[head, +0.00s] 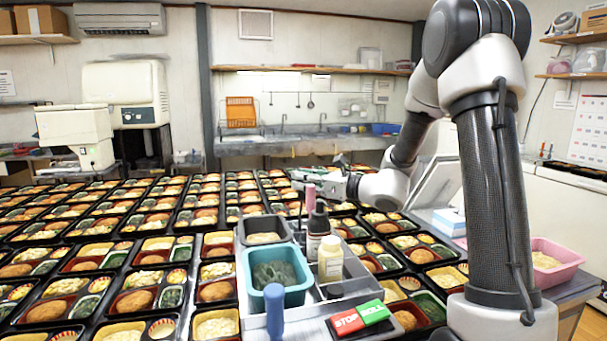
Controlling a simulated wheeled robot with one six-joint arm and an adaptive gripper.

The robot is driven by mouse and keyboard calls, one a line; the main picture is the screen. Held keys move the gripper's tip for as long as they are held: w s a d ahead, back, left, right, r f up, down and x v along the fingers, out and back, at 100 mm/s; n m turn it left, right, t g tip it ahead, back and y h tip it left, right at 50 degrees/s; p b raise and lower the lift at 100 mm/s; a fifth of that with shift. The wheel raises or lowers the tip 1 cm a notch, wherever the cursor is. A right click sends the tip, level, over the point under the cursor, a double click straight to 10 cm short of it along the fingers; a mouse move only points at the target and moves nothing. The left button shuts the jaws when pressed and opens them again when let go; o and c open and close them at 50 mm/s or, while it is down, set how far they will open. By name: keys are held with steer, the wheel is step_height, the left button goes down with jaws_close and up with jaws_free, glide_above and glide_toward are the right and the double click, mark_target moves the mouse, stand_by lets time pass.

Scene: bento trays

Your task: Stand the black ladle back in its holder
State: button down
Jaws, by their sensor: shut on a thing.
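My gripper (322,181) is in the middle of the head view, above the back end of a grey caddy (335,288), with its fingers toward the left. It is shut on a thin dark thing, which seems to be the black ladle (300,207); only a narrow dark piece shows below the fingertips. I cannot make out the ladle's bowl. A pink upright handle (310,196) is close to the gripper, and a blue upright handle (274,311) stands at the front. I cannot tell which part is the ladle's holder.
A teal tub (303,280) with dark green food, a grey tub (241,230), a dark bottle (317,232) and a pale bottle (330,258) crowd the middle. Red and green STOP and ROLL buttons (360,318) are in front. Filled bento trays (128,304) surround them. A pink tub (553,258) is at right.

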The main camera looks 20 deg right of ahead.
stand_by(0.4)
steer(key=c, duration=1.3)
jaws_free()
steer(key=shift+o, duration=0.2)
step_height(320, 180, up, 10)
steer(key=shift+f, duration=0.1)
